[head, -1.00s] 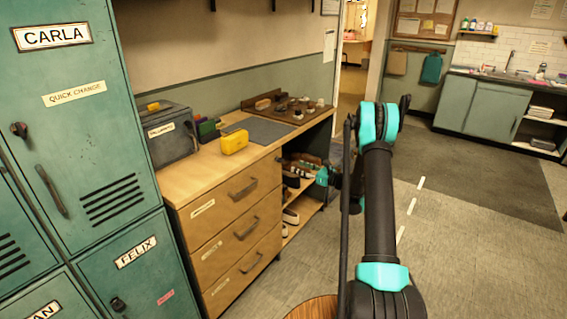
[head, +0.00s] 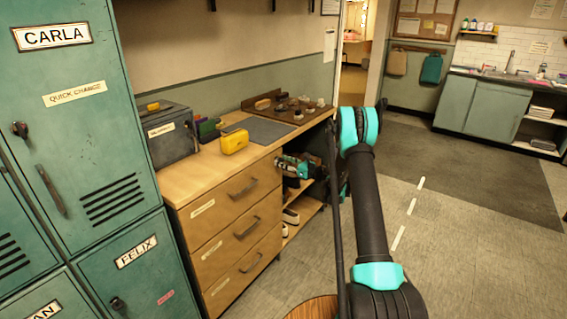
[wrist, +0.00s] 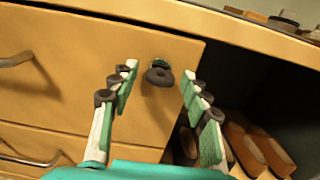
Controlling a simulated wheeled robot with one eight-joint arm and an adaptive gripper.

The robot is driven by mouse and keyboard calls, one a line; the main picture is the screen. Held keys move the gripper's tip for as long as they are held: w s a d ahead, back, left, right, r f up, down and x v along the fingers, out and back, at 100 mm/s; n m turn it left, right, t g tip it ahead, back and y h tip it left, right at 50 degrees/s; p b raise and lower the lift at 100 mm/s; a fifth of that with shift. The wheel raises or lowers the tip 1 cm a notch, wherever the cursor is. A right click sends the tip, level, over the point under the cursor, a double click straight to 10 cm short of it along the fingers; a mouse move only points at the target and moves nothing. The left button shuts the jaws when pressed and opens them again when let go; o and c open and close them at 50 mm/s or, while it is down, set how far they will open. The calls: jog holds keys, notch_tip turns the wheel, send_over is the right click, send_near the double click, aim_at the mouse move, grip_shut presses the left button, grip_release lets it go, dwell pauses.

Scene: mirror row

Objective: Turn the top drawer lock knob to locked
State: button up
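The top drawer (head: 236,192) is the uppermost of three wooden drawers under the bench, and it looks closed. Its lock knob (wrist: 159,76) is a small dark knob near the drawer's right end in the wrist view, with a bit of green behind its top. My gripper (wrist: 157,84) is open, its two fingers apart with the knob showing between their tips. No contact with the knob is visible. In the head view my gripper (head: 280,162) is at the right front corner of the drawer unit and hides the knob.
Shoes (wrist: 255,150) stand on the open shelf right of the drawers. Drawer handles (wrist: 18,60) stick out at the left. On the bench (head: 180,186) are a yellow case (head: 234,141) and a grey mat (head: 262,130). Lockers (head: 85,150) stand at the left.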

grip_shut()
jog(key=shift+n, duration=8.9)
